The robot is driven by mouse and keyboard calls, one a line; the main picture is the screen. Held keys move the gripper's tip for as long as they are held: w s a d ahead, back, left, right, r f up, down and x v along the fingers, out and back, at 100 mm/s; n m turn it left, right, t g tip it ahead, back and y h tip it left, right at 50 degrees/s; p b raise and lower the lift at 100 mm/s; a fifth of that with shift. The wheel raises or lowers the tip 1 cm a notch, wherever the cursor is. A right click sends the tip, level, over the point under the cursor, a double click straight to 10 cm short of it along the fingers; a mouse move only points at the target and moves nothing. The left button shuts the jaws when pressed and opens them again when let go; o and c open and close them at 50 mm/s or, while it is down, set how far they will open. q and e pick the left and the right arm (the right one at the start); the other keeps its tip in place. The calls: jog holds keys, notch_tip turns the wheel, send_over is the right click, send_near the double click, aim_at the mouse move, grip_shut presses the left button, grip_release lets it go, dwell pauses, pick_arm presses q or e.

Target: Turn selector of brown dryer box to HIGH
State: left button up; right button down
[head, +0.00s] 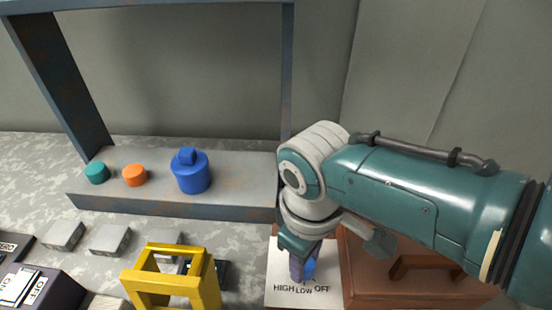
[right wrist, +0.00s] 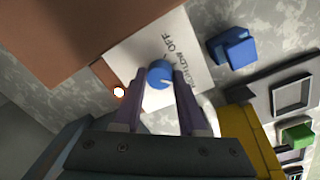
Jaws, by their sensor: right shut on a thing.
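The brown dryer box (head: 365,285) is at the lower right of the head view, and its brown top also shows in the right wrist view (right wrist: 70,35). Its white label plate (head: 280,270) reads HIGH, LOW and OFF. The round blue selector knob (head: 310,267) sits on this plate, partly hidden by my gripper in the head view. In the right wrist view the knob (right wrist: 159,72) is between my fingertips. My right gripper (head: 302,262) is shut on the knob from above. I cannot tell clearly which label the knob points to. My left gripper is not in view.
A yellow frame (head: 172,291) stands just left of the plate. Behind is a grey shelf (head: 240,183) with a blue jar (head: 192,173), an orange cylinder (head: 134,175) and a teal cylinder (head: 97,173). A dark ON/OFF switch box (head: 50,297) is at lower left.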

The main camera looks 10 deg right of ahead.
jog(key=shift+c, duration=2.4)
grip_release()
notch_tip(320, 180, up, 10)
jog(key=p, duration=0.4)
jog(key=shift+s+a+p, duration=0.15)
jog(key=shift+a+p, duration=0.05)
jog(key=shift+p, duration=0.2)
